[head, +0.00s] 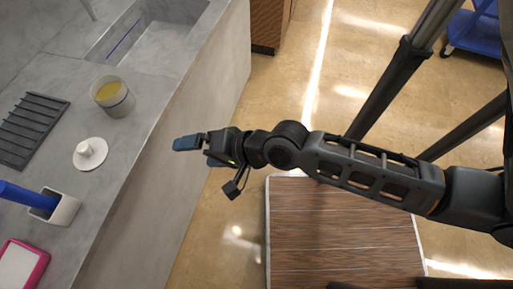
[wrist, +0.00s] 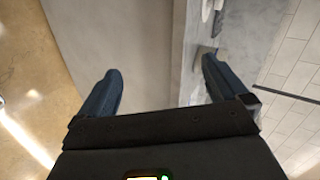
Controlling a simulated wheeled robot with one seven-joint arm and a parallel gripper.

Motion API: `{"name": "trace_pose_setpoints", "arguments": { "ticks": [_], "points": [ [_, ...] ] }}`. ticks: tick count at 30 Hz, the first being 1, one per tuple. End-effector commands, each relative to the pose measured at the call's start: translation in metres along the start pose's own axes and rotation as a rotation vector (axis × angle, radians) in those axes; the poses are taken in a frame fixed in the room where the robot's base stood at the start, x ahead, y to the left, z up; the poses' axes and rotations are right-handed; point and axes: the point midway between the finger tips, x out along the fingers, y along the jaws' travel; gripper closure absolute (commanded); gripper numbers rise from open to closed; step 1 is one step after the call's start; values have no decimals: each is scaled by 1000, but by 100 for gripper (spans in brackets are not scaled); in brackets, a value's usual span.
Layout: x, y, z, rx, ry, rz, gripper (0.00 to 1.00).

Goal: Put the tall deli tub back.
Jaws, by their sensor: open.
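A white round lid-like piece with a knob (head: 90,153) lies on the counter nearer me. My gripper (head: 187,143) is out past the counter's front edge, to the right of the tub and apart from it. In the wrist view my gripper (wrist: 160,78) has its two blue fingers spread, with nothing between them. The tub cannot be made out clearly in the wrist view.
The counter (head: 130,150) also holds a dark slatted rack (head: 32,128), a white holder with a blue handle (head: 65,210) and a pink-rimmed tray (head: 22,266). A sink (head: 150,38) is set in at the back.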

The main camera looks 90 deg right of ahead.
Motion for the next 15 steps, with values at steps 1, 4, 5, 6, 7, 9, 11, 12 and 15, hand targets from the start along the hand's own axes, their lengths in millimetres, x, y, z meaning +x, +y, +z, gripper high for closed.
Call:
{"name": "trace_pose_setpoints", "arguments": {
  "ticks": [1, 4, 5, 6, 7, 9, 11, 12, 15],
  "points": [
    [-22, 3, 9, -155, -1, -8, 0],
    [-63, -2, 19, -492, 14, -53, 0],
    [-76, -6, 21, -593, 18, -71, 0],
    [-92, -10, 24, -726, 23, -96, 0],
    [-103, -14, 26, -822, 28, -117, 0],
    [-128, -25, 30, -1028, 38, -169, 0],
    [-146, -34, 32, -1178, 49, -214, 0],
    [-156, -40, 34, -1263, 57, -242, 0],
    [-175, -52, 37, -1415, 74, -299, 0]
  ]
}}
